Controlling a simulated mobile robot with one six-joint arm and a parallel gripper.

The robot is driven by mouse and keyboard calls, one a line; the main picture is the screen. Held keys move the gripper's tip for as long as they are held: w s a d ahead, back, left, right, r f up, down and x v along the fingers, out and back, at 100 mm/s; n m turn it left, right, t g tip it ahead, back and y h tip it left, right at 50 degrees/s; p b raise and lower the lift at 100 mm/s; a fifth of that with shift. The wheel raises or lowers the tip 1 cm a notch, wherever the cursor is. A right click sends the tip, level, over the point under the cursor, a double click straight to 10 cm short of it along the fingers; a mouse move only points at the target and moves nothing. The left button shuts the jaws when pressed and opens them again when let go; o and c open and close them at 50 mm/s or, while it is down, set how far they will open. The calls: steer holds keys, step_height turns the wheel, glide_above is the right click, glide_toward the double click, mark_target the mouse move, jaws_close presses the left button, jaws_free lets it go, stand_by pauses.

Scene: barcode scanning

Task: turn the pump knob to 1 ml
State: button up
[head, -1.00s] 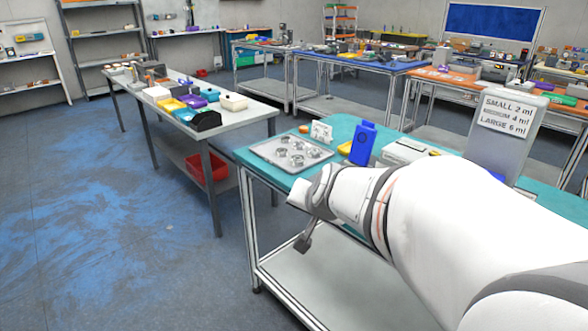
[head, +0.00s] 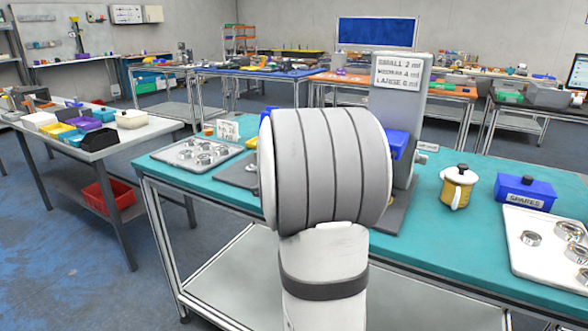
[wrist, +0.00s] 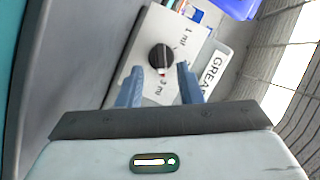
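The pump knob (wrist: 161,58) is a round black dial on a pale panel (wrist: 138,40) in the wrist view. A "1 ml" label shows to its upper right and a "3 ml" label below it. Its red-and-white mark is at the lower side, toward "3 ml". My gripper (wrist: 160,66) is open, one blue-grey finger on each side of the knob's lower part, with no clear contact. In the head view my arm hides the gripper and knob. A grey column (head: 410,110) with a volume sign (head: 402,72) rises behind the arm.
On the teal table (head: 455,235), a metal tray of rings (head: 165,154) lies left of my arm. A "GREA…" label (wrist: 213,72) is beside the panel.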

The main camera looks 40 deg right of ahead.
steer(key=shift+x, duration=0.95)
steer(key=shift+c, duration=0.3)
jaws_close()
